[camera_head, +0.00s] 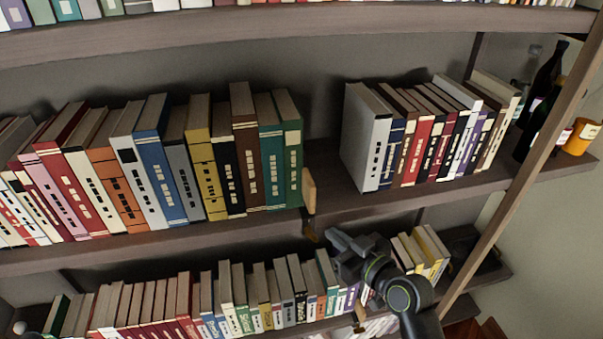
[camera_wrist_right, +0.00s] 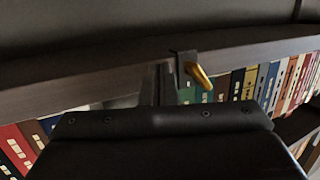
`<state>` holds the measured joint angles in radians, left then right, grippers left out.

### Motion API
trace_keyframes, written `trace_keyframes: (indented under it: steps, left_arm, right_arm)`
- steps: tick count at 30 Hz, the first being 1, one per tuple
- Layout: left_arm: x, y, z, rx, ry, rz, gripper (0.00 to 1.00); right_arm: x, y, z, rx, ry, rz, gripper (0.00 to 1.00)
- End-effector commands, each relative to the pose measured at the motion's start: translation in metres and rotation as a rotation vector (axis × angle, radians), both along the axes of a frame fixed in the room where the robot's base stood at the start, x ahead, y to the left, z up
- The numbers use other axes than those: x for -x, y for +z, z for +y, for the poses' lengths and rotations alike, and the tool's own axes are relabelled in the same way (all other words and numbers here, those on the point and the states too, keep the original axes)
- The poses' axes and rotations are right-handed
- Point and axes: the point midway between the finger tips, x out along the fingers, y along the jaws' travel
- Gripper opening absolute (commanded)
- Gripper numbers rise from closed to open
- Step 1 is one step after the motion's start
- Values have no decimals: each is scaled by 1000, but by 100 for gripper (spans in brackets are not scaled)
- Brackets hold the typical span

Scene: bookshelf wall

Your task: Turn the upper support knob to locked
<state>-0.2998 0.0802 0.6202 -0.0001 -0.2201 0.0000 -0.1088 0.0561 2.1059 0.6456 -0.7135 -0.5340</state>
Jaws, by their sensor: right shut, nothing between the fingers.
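In the right wrist view, the knob (camera_wrist_right: 198,75) is an amber lever on a dark bracket, tilted down to the right. My right gripper (camera_head: 334,238) is shut and empty, just right of the knob in the head view, with a small apparent gap. In the wrist view its black body fills the bottom middle. Whether the knob is locked I cannot tell. My left gripper is not in view.
Books fill the upper shelf on both sides of a bare gap (camera_head: 331,186). More books (camera_head: 240,300) stand on the shelf below, behind my right arm. A slanted wooden post (camera_head: 520,190) and dark bottles (camera_head: 540,95) are at the right.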

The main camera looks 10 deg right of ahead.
Motion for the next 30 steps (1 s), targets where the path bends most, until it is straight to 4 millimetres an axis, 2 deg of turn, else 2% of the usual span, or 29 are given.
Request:
trace_keyframes:
  steps: [14, 30]
  left_arm:
    - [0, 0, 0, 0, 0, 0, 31]
    - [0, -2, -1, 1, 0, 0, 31]
  right_arm:
    - [0, 0, 1, -1, 0, 0, 0]
    - [0, 0, 15, -1, 0, -1, 0]
